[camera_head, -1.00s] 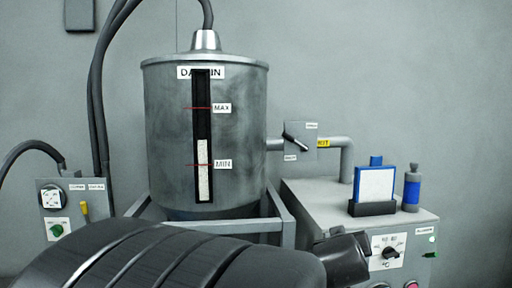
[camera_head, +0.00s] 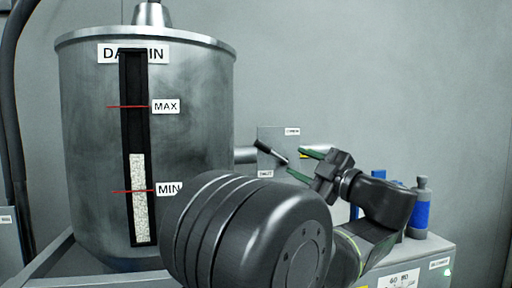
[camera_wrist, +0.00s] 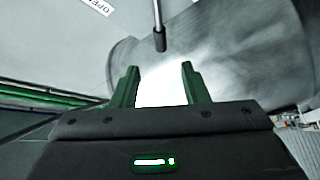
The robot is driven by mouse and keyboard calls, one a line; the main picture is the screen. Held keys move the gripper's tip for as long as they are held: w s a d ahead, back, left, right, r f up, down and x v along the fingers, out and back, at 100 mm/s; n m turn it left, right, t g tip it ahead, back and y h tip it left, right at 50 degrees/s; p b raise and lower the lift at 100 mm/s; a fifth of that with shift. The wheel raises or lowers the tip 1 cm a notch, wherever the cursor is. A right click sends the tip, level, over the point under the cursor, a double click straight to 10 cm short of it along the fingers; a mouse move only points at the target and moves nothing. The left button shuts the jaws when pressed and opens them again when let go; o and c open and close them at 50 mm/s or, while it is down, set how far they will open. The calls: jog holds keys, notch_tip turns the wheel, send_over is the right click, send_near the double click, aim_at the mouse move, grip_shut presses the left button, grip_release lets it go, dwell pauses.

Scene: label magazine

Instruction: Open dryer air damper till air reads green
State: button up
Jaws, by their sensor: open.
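The damper plate (camera_head: 275,136) is a grey panel on the pipe beside the hopper, with small white labels at its upper right and lower left. Its lever (camera_head: 270,151) has a black handle and slants from upper left to lower right. In the wrist view, the lever (camera_wrist: 158,28) is a thin rod with a dark tip, and an OPEN label (camera_wrist: 91,4) is at upper left. My gripper (camera_head: 302,165) is open and empty just right of the plate. In the wrist view, my gripper (camera_wrist: 159,68) has the lever tip centred beyond its fingertips, apparently untouched. No air reading is legible.
The large metal hopper (camera_head: 80,170) with MIN and MAX marks fills the left; its pale fill is above MIN. My arm hides part of the cabinet.

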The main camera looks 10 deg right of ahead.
aim_at(264, 147)
jog(key=p+x, duration=0.3)
jog(key=x, duration=1)
jog(key=shift+w+a+r+p, duration=0.1)
jog(key=shift+w+a+p, duration=0.1)
jog(key=shift+a+p, duration=0.15)
grip_shut()
